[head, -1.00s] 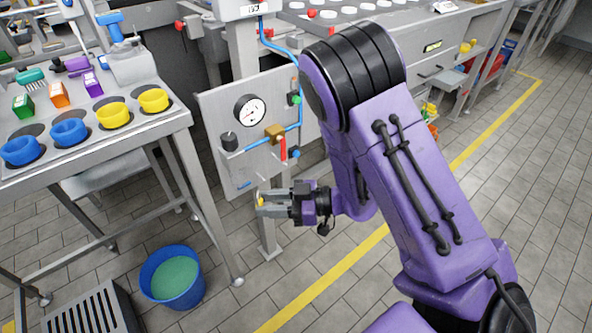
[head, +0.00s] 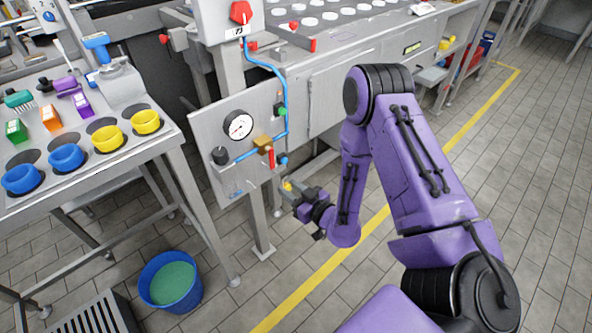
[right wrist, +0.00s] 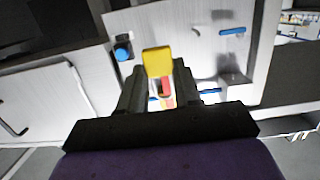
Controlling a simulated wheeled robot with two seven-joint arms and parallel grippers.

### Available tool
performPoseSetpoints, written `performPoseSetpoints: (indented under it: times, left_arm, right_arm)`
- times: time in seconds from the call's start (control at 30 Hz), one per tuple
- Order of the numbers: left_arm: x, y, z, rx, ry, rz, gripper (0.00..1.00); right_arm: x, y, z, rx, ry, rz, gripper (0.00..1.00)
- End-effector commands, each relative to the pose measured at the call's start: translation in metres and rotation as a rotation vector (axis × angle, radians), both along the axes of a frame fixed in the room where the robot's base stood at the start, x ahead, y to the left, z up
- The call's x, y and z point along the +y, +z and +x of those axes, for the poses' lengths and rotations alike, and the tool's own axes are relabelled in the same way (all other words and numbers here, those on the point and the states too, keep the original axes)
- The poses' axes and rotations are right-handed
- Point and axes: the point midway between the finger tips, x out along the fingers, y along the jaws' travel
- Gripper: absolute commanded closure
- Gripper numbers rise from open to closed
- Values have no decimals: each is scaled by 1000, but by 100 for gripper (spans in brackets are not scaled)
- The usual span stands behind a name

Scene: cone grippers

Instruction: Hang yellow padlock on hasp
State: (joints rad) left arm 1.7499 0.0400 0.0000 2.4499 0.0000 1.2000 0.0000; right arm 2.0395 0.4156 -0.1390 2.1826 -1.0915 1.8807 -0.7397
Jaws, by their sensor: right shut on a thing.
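The yellow padlock (head: 287,186) is small and partly hidden by the fingers in the head view. In the right wrist view its yellow body (right wrist: 157,62) sits between the two fingertips. My right gripper (head: 291,190) is shut on it, just in front of and below the lower right corner of the grey gauge panel. A brass valve (head: 263,144) with a red handle (head: 271,158) is on the panel, above and left of the padlock. A red part (right wrist: 166,88) shows between the fingers. I cannot clearly make out the hasp. My left gripper is not in view.
The grey panel (head: 207,130) carries a gauge (head: 238,126), blue pipes and a black knob (head: 220,155). A steel table (head: 118,160) with coloured cups stands left. A blue bucket (head: 170,281) is on the floor. The floor right of the yellow line is clear.

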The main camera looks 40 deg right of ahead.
Motion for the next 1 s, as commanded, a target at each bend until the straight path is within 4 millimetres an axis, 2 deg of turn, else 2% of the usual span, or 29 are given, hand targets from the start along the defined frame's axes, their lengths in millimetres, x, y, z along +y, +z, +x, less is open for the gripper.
performPoseSetpoints:
  times: [0.6, 1.0]
  left_arm:
    - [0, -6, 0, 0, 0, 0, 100]
    - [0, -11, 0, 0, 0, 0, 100]
  right_arm:
    - [3, -7, 44, -2, 0, 0, 98]
    - [5, -12, 53, 0, 1, 1, 98]
